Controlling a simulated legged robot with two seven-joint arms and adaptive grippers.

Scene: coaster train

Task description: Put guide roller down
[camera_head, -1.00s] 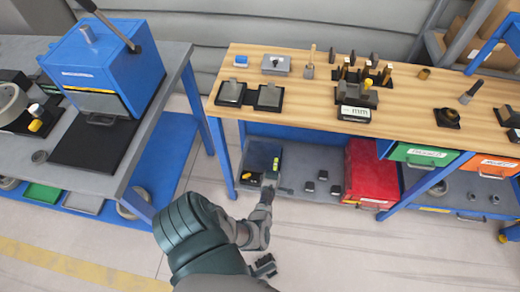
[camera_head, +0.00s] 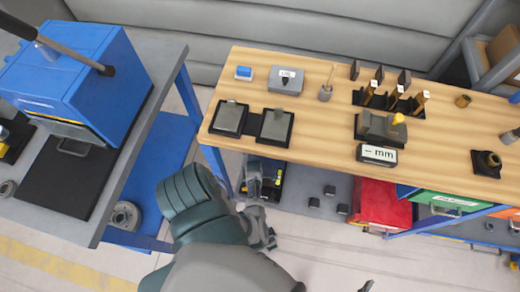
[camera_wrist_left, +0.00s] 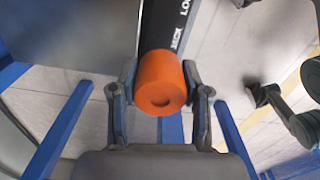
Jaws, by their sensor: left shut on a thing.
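The guide roller appears as an orange cylinder (camera_wrist_left: 162,88) with a round dimple in its end, in the left wrist view. The two fingers of my left gripper (camera_wrist_left: 160,72) are shut on its sides. In the head view my left gripper (camera_head: 263,178) is at the wooden bench's front edge, in front of the lower shelf. The roller cannot be made out there. Only a dark tip of my right gripper (camera_head: 366,287) shows at the bottom edge. My right arm also shows at the right of the left wrist view (camera_wrist_left: 290,110), its jaw opening unclear.
The wooden bench (camera_head: 330,130) holds two dark trays (camera_head: 230,118), (camera_head: 275,127), a gauge reading mm (camera_head: 377,154) and a rack of tools (camera_head: 390,100). Below are a red bin (camera_head: 382,203) and small black blocks (camera_head: 328,190). A blue press (camera_head: 75,80) stands left. Black lettered surface (camera_wrist_left: 165,25) lies behind the roller.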

